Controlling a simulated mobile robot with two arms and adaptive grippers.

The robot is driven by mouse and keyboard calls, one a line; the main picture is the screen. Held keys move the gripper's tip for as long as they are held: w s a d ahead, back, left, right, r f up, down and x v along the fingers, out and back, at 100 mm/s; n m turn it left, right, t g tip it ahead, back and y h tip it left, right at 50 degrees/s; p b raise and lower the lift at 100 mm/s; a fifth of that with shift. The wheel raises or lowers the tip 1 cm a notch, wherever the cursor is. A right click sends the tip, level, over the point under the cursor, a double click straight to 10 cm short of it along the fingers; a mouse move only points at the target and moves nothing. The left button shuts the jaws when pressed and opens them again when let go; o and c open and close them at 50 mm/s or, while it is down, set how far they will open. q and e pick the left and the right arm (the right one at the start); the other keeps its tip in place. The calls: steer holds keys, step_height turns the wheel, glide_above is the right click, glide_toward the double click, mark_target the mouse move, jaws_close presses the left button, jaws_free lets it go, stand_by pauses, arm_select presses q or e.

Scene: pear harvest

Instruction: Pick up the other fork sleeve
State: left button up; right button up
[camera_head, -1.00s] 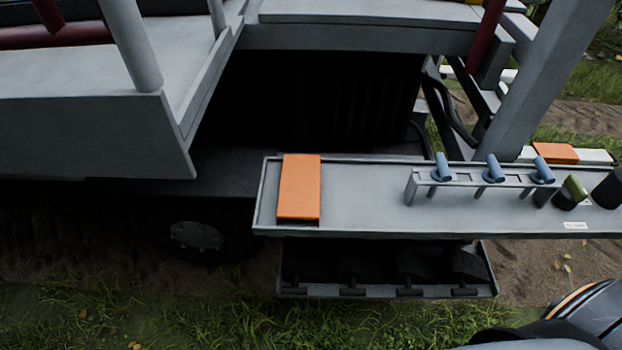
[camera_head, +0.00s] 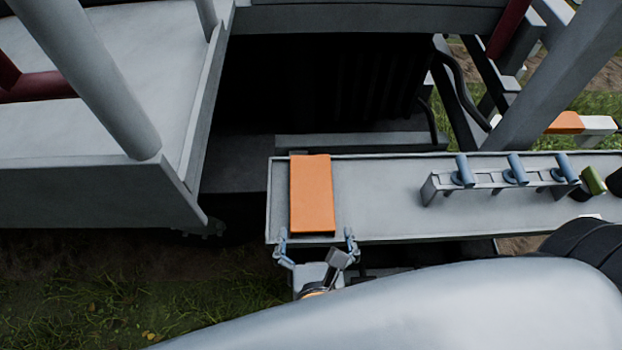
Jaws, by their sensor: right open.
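An orange sleeve (camera_head: 312,195) lies on the left end of a grey tray-like shelf (camera_head: 385,205). My right gripper (camera_head: 316,240) is open at the shelf's front edge, just below the sleeve's near end in the picture. Its two fingers stand apart, one toward each side of the sleeve, and nothing is between them. Whether a finger touches the sleeve cannot be told. Another orange piece (camera_head: 566,122) sits on a pale bar at the right, behind the shelf. My left gripper is not in view.
A rack with several blue-handled levers (camera_head: 515,170) stands on the shelf to the right, with a green-topped knob (camera_head: 593,181) beside it. A grey platform with a post (camera_head: 90,80) rises at the left. The shelf between sleeve and rack is clear.

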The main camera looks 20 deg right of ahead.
steer(key=p, duration=0.2)
glide_toward(311, 189)
steer(key=x, duration=0.3)
steer(key=shift+w+d+f, duration=0.15)
steer(key=shift+w+d, duration=0.1)
steer(key=shift+w, duration=0.1)
steer(key=shift+x, duration=0.95)
steer(key=p+x, duration=0.1)
steer(key=x, duration=0.2)
steer(key=shift+w+f, duration=0.15)
steer(key=shift+w, duration=0.15)
steer(key=shift+w+f, duration=0.2)
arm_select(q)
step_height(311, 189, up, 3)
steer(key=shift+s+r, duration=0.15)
arm_select(e)
steer(key=c, duration=1.1)
steer(key=shift+r, duration=0.15)
